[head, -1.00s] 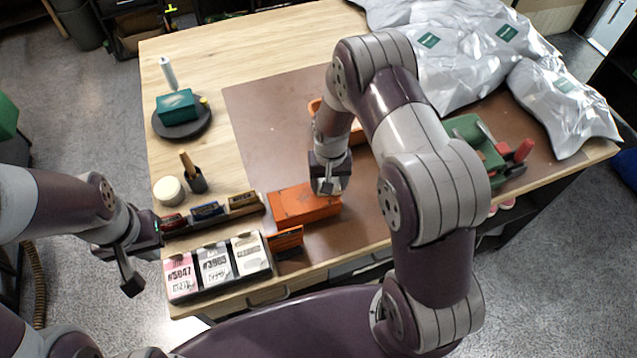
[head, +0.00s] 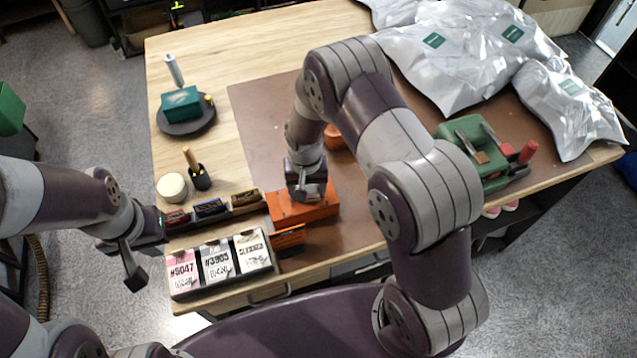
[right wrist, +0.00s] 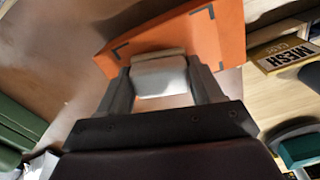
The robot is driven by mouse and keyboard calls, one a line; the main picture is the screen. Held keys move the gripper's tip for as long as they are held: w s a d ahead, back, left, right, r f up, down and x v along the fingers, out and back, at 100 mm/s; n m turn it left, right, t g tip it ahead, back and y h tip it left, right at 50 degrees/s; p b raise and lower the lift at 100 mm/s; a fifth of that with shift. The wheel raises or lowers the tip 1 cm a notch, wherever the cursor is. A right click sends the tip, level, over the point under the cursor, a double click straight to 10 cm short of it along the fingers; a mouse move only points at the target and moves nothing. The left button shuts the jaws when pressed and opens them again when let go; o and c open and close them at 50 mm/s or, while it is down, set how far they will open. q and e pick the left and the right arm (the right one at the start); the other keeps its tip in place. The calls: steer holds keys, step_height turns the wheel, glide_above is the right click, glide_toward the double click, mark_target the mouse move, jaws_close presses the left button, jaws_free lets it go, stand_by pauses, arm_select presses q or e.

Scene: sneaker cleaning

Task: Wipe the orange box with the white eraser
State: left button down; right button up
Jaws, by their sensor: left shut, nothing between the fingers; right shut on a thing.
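The orange box (head: 322,208) lies on the brown mat near the table's front edge; it also shows in the right wrist view (right wrist: 221,30). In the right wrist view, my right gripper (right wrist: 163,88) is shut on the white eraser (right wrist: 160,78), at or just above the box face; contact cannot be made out. My left gripper (head: 138,268) is shut and empty, off the table's left edge.
Labelled cards (head: 216,262) and a rack of small boxes (head: 211,209) stand left of the orange box. A green tool holder (head: 470,150) and silver bags (head: 455,60) are at right. Bare wood (head: 240,60) is free at the back.

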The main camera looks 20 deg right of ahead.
steer(key=shift+a, duration=0.2)
step_height(320, 180, up, 6)
steer(key=p, duration=0.5)
steer(key=shift+r, duration=0.15)
steer(key=shift+d, duration=0.1)
steer(key=shift+w+r, duration=0.1)
steer(key=shift+r, duration=0.05)
step_height(320, 180, up, 3)
steer(key=shift+f+p, duration=0.15)
steer(key=shift+p, duration=1)
steer(key=shift+f, duration=0.1)
